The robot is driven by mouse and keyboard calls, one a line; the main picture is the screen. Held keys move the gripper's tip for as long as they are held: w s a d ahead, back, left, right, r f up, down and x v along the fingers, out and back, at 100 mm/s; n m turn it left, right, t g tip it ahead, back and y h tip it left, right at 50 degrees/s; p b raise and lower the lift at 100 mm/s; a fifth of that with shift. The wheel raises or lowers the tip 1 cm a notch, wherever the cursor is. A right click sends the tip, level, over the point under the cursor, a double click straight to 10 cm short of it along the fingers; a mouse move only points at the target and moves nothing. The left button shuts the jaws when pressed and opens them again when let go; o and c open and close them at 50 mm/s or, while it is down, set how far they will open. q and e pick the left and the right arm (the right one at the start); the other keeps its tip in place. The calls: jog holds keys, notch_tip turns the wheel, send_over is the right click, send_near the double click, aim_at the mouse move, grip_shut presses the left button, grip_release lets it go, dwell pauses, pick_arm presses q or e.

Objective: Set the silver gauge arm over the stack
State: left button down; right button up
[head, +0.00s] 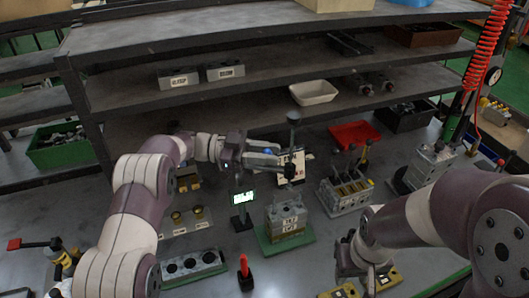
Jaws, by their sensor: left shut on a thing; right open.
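The stack (287,217) of silver-grey blocks stands upright on a green base plate (300,237) in the middle of the bench. My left gripper (280,162) is above and behind the stack in the head view. It is shut on a dark upright post with a round top (293,118), which seems to be part of the gauge arm; the fingers hide much of the join. A small lit display (243,198) stands left of the stack. My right gripper (364,275) is open and low at the front right, near yellow parts, apart from the stack.
A valve block with levers (346,190) stands right of the stack. A red tray (354,134) lies behind it. A grey block with holes (190,266) and a red-handled tool (244,270) are in front. Shelves (250,90) rise behind the bench.

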pick_arm(q)
jog(key=shift+s+m+g, duration=0.2)
jog(key=shift+m+g, duration=0.1)
jog(key=shift+g, duration=0.2)
jog(key=c, duration=1)
grip_release()
jog(key=shift+c, duration=0.2)
jog(key=shift+o, duration=0.3)
jog(key=shift+a+r, duration=0.1)
